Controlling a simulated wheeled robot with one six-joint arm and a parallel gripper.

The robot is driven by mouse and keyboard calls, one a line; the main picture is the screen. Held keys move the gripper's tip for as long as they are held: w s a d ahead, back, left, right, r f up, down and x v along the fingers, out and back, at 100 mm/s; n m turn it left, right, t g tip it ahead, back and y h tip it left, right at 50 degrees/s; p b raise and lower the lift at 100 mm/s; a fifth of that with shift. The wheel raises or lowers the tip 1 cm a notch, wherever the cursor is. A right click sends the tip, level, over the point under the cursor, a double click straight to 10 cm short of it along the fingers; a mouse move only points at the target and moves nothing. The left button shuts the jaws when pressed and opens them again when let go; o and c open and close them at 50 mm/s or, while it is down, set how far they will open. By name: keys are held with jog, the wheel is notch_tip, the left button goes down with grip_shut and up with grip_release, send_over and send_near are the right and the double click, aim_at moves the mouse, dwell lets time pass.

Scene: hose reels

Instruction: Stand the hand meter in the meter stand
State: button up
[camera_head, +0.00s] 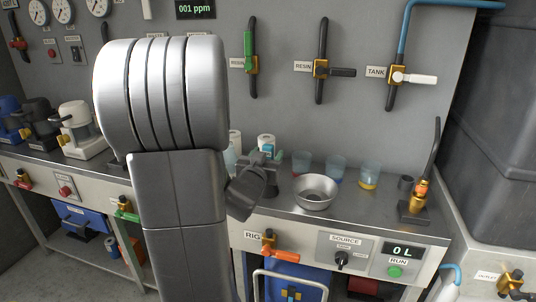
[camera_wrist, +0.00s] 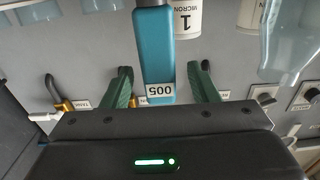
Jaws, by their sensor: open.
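The hand meter (camera_wrist: 153,45) is a teal bar with a white display reading upside down, in the wrist view. It stands between the two green fingers of my gripper (camera_wrist: 162,80), with a gap visible on each side. The fingers are open and not closed on it. In the head view my gripper (camera_head: 262,168) is at the back of the bench, left of the steel bowl, and a bit of teal (camera_head: 268,149) shows by its tips. Most of the meter is hidden there. I cannot pick out the meter stand for certain; a small dark cup (camera_head: 405,183) stands at the bench's right.
White cartridges (camera_head: 266,141) stand close to the gripper; one marked 1 micron (camera_wrist: 188,18) is right beside the meter. A steel bowl (camera_head: 315,191) and several beakers (camera_head: 336,168) lie to the right. An orange fitting on a dark base (camera_head: 415,208) stands near the bench's right end.

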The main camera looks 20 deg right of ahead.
jog(key=p+v, duration=0.1)
jog(key=v, duration=1.2)
jog(key=shift+w, duration=0.1)
jog(key=b+x, duration=0.1)
jog(key=x, duration=1.3)
jog(key=shift+d, duration=0.15)
jog(key=shift+r+p, duration=0.55)
jog(key=shift+r, duration=0.05)
jog(key=shift+r+p, duration=0.5)
jog(key=shift+r, duration=0.05)
